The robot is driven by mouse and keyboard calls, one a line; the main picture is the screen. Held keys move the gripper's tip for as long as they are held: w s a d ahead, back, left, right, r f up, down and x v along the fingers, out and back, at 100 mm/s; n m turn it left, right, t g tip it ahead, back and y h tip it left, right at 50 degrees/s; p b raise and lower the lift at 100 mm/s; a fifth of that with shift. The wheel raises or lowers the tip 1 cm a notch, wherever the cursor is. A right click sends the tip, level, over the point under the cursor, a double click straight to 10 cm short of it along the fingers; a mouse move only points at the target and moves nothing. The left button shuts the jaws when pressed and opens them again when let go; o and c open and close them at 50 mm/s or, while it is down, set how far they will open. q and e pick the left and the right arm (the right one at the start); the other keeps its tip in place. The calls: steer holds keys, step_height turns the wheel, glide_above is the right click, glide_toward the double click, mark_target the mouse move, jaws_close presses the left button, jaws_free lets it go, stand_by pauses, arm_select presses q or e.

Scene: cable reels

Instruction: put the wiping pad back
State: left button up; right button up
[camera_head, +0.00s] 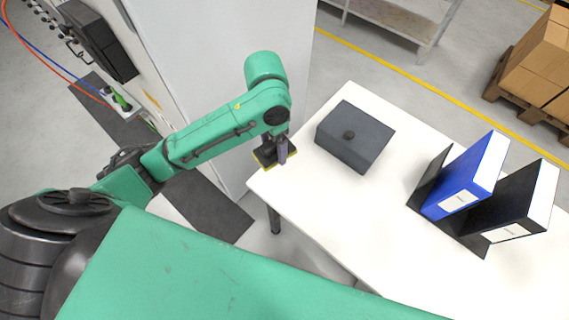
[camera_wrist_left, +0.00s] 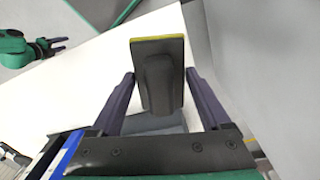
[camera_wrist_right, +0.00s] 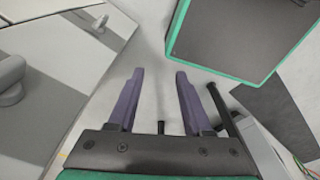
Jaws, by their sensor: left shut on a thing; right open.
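The wiping pad (camera_head: 262,157) is a dark block with a yellow edge layer and a black grip. My left gripper (camera_head: 279,150) is shut on it and holds it by the white table's left corner. Whether the pad touches the table is not clear. In the left wrist view the pad (camera_wrist_left: 172,58) sits between the fingers (camera_wrist_left: 160,76), its yellow edge at the far end. My right gripper (camera_wrist_right: 158,72) is open and empty above the floor. It also shows at the upper left of the left wrist view (camera_wrist_left: 60,45).
A dark grey box with a round knob (camera_head: 365,150) stands on the white table (camera_head: 330,207). Blue (camera_head: 468,176) and black (camera_head: 520,200) binders stand in a dark holder at the right. A tall white cabinet (camera_head: 215,65) stands behind my left arm. The table's middle is clear.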

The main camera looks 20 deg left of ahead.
arm_select(q)
steer(key=d+r+m, duration=0.1)
steer(key=m, duration=0.4)
steer(key=w+d+r+m+b, duration=0.1)
steer(key=d+r+m, duration=0.1)
steer(key=m, duration=0.2)
steer(key=w+d+r+m, duration=0.1)
steer(key=m, duration=0.4)
steer(key=shift+w+d+r+m+b, duration=0.2)
steer(key=shift+d+r+m+b, duration=0.1)
steer(key=shift+d+r+b, duration=0.1)
step_height(320, 180, down, 3)
steer(key=shift+r+m, duration=0.1)
steer(key=shift+m, duration=0.2)
glide_toward(292, 177)
steer(key=f, duration=0.5)
steer(key=shift+s+d+f, duration=0.1)
steer(key=shift+d+f, duration=0.1)
steer(key=shift+f, duration=0.3)
arm_select(e)
steer(key=s+d+f, duration=0.2)
steer(key=d, duration=0.1)
steer(key=shift+s+d, duration=0.1)
steer(key=shift+s, duration=0.1)
arm_select(q)
steer(key=shift+f, duration=0.1)
arm_select(e)
steer(key=shift+f, duration=0.1)
